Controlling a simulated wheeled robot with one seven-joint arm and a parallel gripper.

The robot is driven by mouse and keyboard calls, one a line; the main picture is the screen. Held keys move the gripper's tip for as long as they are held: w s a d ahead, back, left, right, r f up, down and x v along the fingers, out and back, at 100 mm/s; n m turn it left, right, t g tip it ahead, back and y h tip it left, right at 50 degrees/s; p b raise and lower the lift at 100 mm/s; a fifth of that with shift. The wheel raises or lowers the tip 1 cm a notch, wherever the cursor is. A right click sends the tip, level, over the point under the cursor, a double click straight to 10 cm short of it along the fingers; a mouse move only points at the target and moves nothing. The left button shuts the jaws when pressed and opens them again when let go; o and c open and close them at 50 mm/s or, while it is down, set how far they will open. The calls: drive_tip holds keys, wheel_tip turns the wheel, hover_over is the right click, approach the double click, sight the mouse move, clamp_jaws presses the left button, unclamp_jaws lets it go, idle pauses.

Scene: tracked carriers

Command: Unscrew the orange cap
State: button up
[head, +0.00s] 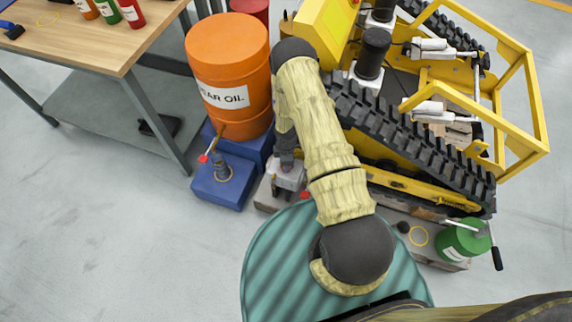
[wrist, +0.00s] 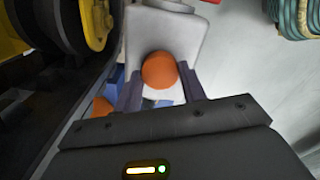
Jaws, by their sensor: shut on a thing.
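The orange cap (wrist: 159,70) is round and shows in the middle of the wrist view, in front of a pale grey container (wrist: 148,35). My gripper (wrist: 160,84) has one dark finger on each side of the cap and is shut on it. I cannot tell whether the cap is still threaded on the container. In the head view my arm bends down beside the orange drum, and the cap is hidden there.
An orange gear oil drum (head: 228,62) stands on a blue base left of my arm. A yellow tracked carrier (head: 415,150) is close on the right. A green can (head: 462,243) sits at lower right. A wooden table (head: 95,35) is at upper left. The floor at lower left is clear.

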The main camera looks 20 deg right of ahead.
drive_tip(key=n, duration=0.5)
drive_tip(key=shift+s, duration=0.1)
drive_tip(key=n, duration=0.4)
drive_tip(key=shift+p, duration=0.3)
